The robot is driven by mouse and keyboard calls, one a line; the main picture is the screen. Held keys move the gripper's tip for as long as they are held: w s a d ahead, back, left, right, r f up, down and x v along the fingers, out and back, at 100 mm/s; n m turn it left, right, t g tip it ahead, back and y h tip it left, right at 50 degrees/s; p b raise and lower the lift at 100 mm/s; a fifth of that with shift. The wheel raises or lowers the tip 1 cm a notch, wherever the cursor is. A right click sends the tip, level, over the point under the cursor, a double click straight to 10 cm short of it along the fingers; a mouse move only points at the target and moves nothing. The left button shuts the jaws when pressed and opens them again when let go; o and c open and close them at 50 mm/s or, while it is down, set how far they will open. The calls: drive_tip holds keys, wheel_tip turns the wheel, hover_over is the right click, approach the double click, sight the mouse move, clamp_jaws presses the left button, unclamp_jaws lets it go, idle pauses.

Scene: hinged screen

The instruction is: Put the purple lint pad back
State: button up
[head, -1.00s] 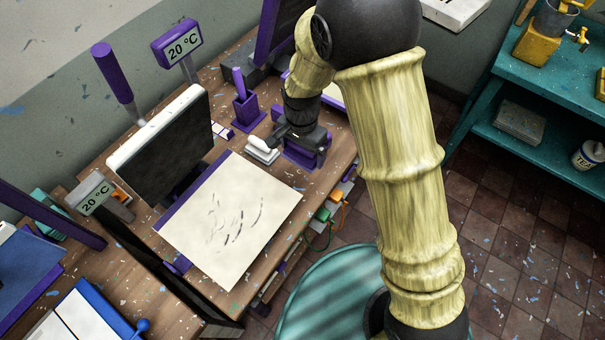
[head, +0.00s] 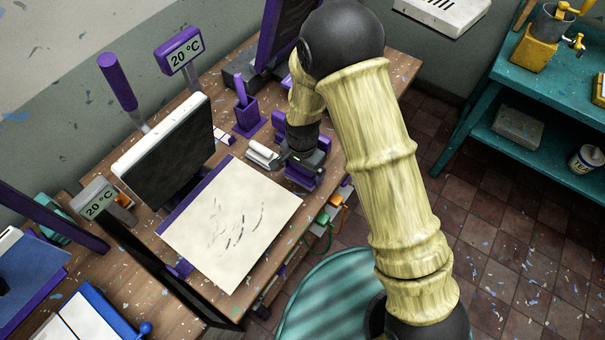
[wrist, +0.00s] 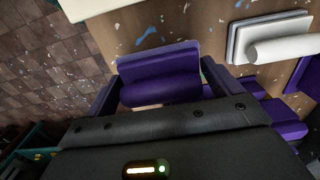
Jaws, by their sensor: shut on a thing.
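The purple lint pad (wrist: 158,62) is a flat plate with a rounded handle (wrist: 160,88). In the wrist view it sits between the purple fingers of my gripper (wrist: 160,95), which is shut on the handle. In the head view my gripper (head: 300,160) is over the wooden bench near its right edge, with the purple pad (head: 300,180) beneath it, partly covered. I cannot tell whether the pad touches the bench. A white pad with a white roller-like handle (head: 262,154) lies just left of my gripper; it also shows in the wrist view (wrist: 285,48).
Purple blocks (head: 283,125) stand behind my gripper, partly hidden by my arm. A purple pen cup (head: 248,117) is further back. A cream sheet with dark marks (head: 232,222) lies in front, left. Bare bench shows between the sheet and my gripper. Cables hang at the bench edge.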

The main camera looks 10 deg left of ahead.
sight(302, 176)
drive_tip(key=shift+f, duration=1.6)
drive_tip(key=shift+f, duration=0.1)
drive_tip(key=o, duration=0.7)
drive_tip(key=shift+r+b, duration=1.05)
drive_tip(key=shift+r, duration=5.1)
